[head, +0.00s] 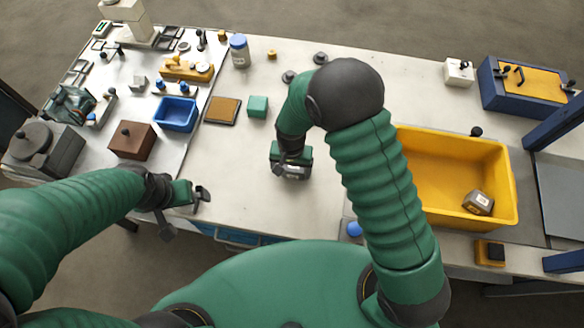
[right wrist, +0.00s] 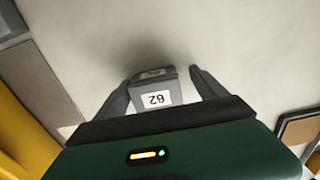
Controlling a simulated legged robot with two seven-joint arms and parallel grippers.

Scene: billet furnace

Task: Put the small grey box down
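My right gripper (head: 291,175) points down over the bare middle of the table. In the right wrist view the small grey box (right wrist: 157,92), with a white label, sits between the fingers of my right gripper (right wrist: 162,74). A gap shows between the box and the right-hand finger. The left-hand finger is close against the box or touching it. In the head view the gripper mostly hides the box, and I cannot tell whether its base rests on the table. My left gripper (head: 198,195) is open and empty by the table's front edge.
A yellow bin (head: 420,205) stands on the right, with a grey labelled block (head: 478,203) in it. A green block (head: 258,106), a brown-topped tile (head: 222,110) and a blue tray (head: 177,114) lie to the left. Bare table (head: 240,165) surrounds the right gripper.

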